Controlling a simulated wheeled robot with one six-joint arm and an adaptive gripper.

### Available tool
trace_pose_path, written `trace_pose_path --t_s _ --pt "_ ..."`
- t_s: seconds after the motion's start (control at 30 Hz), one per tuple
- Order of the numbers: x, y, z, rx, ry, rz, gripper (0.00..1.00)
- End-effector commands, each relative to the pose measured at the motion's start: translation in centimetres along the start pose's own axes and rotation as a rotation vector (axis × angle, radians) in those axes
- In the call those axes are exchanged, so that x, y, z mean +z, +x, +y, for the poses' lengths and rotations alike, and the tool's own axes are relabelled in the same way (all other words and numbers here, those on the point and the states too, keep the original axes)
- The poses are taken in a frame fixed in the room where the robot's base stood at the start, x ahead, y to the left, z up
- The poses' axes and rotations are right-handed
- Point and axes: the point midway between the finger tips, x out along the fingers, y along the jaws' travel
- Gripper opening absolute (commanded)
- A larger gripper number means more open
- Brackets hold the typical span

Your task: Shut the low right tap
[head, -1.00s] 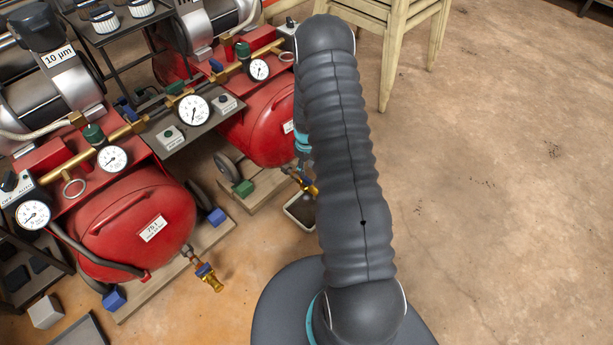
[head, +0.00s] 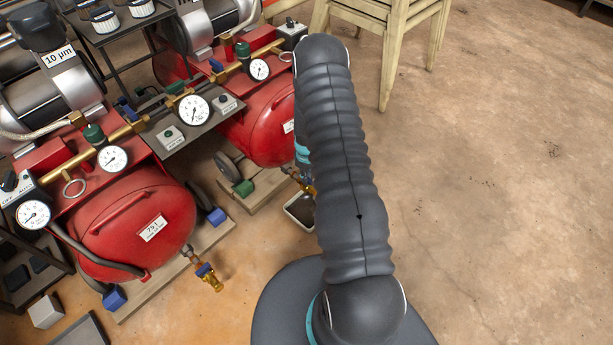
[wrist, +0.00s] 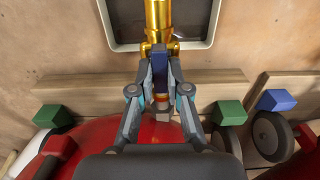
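The low right tap is a brass drain tap at the foot of the right red tank. In the wrist view its gold spout (wrist: 158,20) points to the top of the picture, above a tray. Its dark blue lever (wrist: 160,66) stands in line with the spout. My gripper (wrist: 160,76) has one finger on each side of this lever, closed in close against it. In the head view my arm hides my gripper and most of this tap; only a bit of brass (head: 306,187) shows. A similar left tap (head: 208,277) with a blue lever sits on the left tank.
A grey-rimmed tray (head: 299,211) lies on the floor under the right tap. The left red tank (head: 130,225) and right red tank (head: 262,125) stand on wooden boards with blue and green chocks. Wooden chairs (head: 385,45) stand at the back. The floor at right is clear.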

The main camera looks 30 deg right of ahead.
Motion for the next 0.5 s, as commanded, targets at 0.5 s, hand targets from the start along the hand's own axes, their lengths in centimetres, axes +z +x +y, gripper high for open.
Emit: trace_pose_path --t_s 0.5 --pt "0.0 0.25 0.01 0.0 0.118 0.0 0.0"
